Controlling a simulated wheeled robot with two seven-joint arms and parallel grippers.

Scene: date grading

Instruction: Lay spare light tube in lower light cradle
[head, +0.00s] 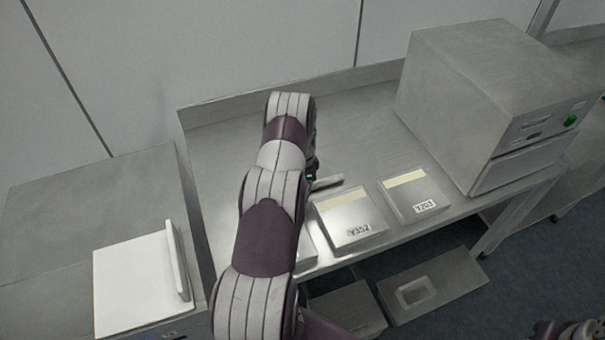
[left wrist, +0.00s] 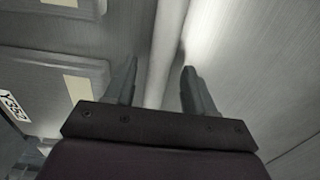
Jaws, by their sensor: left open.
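A pale, long tube (left wrist: 169,35), which looks like the spare light tube, runs between the two fingers of my left gripper (left wrist: 160,68) in the left wrist view. The fingers are open, one on each side of it, with a gap visible. In the head view my left arm hides most of this spot. A short pale bar (head: 328,183) shows just right of my left gripper (head: 312,176) and may be the tube's end. I cannot make out the lower light cradle. My right gripper's fingers are not seen.
Two labelled flat boxes, Y352 (head: 352,228) and Y203 (head: 405,205), sit on the metal bench (head: 225,150). A large grey machine (head: 478,90) stands at the right. A white panel (head: 135,285) is at left. Lower boxes (head: 440,288) lie below the bench. The back bench is clear.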

